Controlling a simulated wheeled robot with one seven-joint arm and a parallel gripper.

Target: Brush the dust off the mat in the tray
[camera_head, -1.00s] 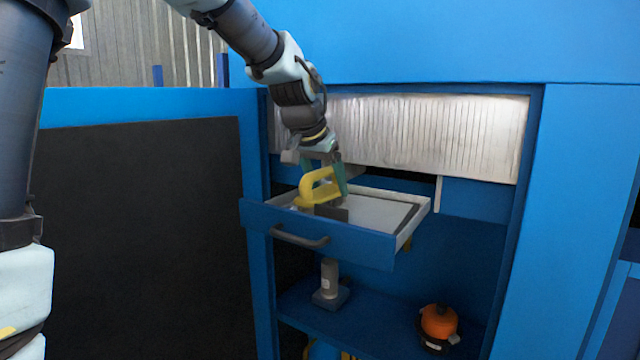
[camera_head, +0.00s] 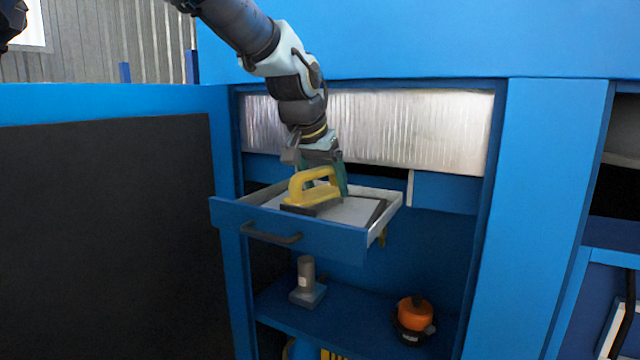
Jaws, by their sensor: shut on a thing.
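A yellow-handled brush (camera_head: 313,184) with a dark base is in my gripper (camera_head: 322,178), which is shut on its handle. The brush is low over the pale mat (camera_head: 350,210) in the tray; I cannot tell whether its dark base touches the mat. The tray (camera_head: 300,238) is a blue-fronted drawer with a dark bar handle, pulled out of the cabinet. A dark strip (camera_head: 377,212) lies along the mat's right side. The gripper and brush hide part of the mat. Dust cannot be made out at this size.
Below the tray, a shelf (camera_head: 350,328) holds a grey cylinder on a base (camera_head: 306,284) and an orange-topped item (camera_head: 414,315). A ribbed metal panel (camera_head: 400,128) stands behind the tray. A blue-framed dark door panel (camera_head: 100,230) is at left, a blue post (camera_head: 540,200) at right.

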